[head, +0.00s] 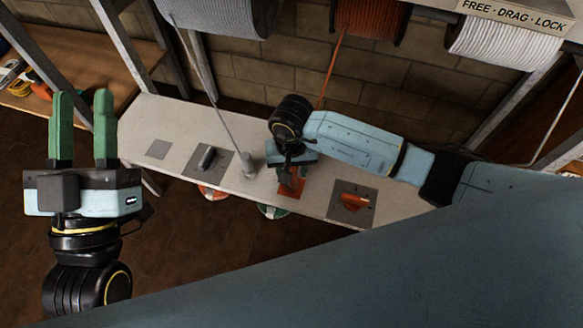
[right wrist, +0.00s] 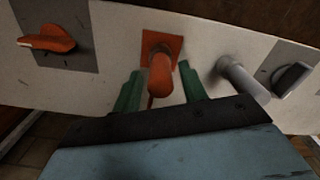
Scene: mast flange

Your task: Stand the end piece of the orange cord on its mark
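The orange end piece (right wrist: 161,76) stands on or just above an orange square mark (right wrist: 176,46) on the pale bench; contact at its foot cannot be told. My right gripper (right wrist: 160,84) has its green fingers on either side of the piece, with a narrow gap visible on each side. In the head view, my right gripper (head: 290,180) largely hides the piece, and the mark (head: 291,191) shows beneath it. The orange cord (head: 330,68) runs up to an orange spool (head: 370,18). My left gripper (head: 82,125) is open and empty, left of the bench.
A grey end piece (head: 248,168) stands left of the orange mark, its cord running up to a grey spool (head: 215,15). A dark switch (head: 207,158) and an orange switch (head: 354,201) sit on grey plates. A white spool (head: 500,42) hangs at right.

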